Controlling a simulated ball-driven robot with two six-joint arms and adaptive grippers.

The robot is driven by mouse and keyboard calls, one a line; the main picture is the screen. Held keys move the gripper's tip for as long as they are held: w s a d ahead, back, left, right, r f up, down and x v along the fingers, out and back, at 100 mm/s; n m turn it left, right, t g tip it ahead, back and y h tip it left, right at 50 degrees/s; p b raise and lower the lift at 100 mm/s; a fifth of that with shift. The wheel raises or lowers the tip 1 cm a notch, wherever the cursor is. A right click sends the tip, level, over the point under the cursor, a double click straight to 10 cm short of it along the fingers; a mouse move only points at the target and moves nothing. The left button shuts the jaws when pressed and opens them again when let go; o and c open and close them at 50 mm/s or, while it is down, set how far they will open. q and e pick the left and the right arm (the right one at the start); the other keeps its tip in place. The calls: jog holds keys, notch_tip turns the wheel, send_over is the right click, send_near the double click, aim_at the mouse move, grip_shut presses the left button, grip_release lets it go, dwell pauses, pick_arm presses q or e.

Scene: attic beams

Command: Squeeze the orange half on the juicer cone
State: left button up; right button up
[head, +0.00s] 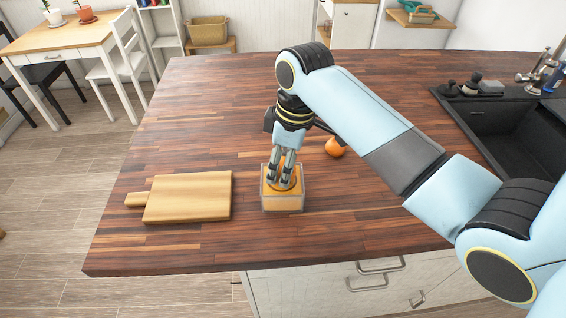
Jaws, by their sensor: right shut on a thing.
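The juicer (283,203), a squarish box with clear walls and orange colour inside, stands on the wooden counter near its front edge. My right gripper (281,182) points down into the top of the juicer, its fingers shut on the orange half. The half is mostly hidden by the fingers; only bits of orange show between and around them. The cone is hidden beneath, so I cannot tell how firmly the half presses on it. Another orange piece (335,147) lies on the counter behind and to the right, partly beside my arm. My left gripper is not in view.
A wooden cutting board (188,198) with a handle lies left of the juicer. A black sink (510,125) with a tap is at the right. The counter (210,110) is clear behind the board. My right arm spans the right side.

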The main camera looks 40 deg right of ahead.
jog(key=shift+s+f+n, duration=0.1)
jog(key=shift+f+n, duration=0.05)
jog(key=shift+n, duration=0.95)
jog(key=m, duration=0.3)
jog(key=shift+s+m, duration=0.1)
jog(key=shift+m, duration=0.3)
jog(key=m, duration=0.2)
jog(key=shift+m+h, duration=0.3)
jog(key=shift+h, duration=0.1)
jog(key=n, duration=0.6)
jog(key=shift+w+d+r+y, duration=0.1)
jog(key=shift+w+r+y, duration=0.1)
jog(key=shift+y, duration=0.2)
